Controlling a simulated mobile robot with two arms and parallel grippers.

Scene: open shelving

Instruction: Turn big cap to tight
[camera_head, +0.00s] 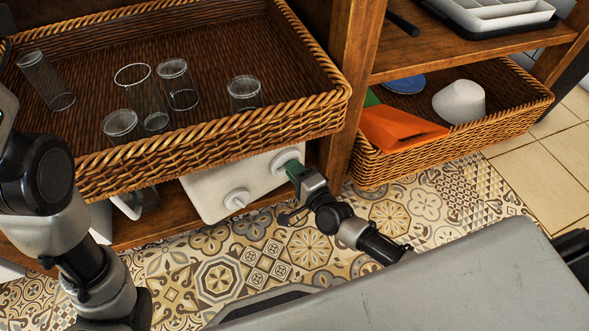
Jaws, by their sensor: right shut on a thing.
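A white panel (212,190) stands tilted on the low shelf, below the large wicker basket. It carries two round white caps. The big cap (284,158) is at the panel's upper right, and a smaller cap (237,198) sits lower left of it. My right gripper (294,169) is at the big cap and shut on it, covering its lower right side. The cap's marks and how far it is turned cannot be made out. My left arm shows at the left edge, but its gripper is out of view.
The large wicker basket (215,130) overhangs the panel and holds several clear glasses. A wooden post (352,85) rises right of the gripper. A second basket (450,142) holds an orange item (398,127) and a white cup (460,101). The patterned floor (265,250) in front is clear.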

